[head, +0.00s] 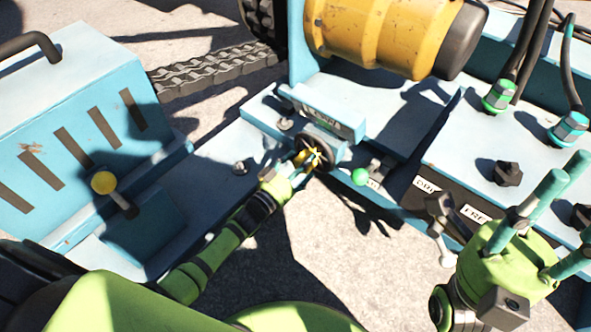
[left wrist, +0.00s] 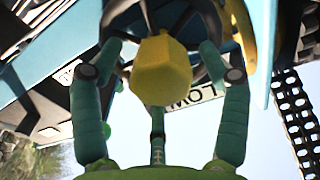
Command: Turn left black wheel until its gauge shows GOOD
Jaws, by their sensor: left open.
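The left black wheel (head: 314,150) sits on a light blue block near the middle of the head view, with a yellow faceted hub. My left gripper (head: 303,163) is at the near side of this wheel. In the left wrist view the yellow hub (left wrist: 160,70) lies between the open teal fingers, with the black wheel (left wrist: 211,45) behind it. I cannot tell whether any finger touches. A white gauge label (left wrist: 198,96) behind the hub reads LOW, partly covered. My right gripper (head: 570,205) is at the lower right with its fingers spread, holding nothing.
A green ball knob (head: 360,176) stands just right of the wheel. A yellow drum (head: 385,35) is above it. A yellow-knobbed lever (head: 104,183) is on the left. Black knobs (head: 506,173) and hose fittings (head: 498,97) are on the right panel.

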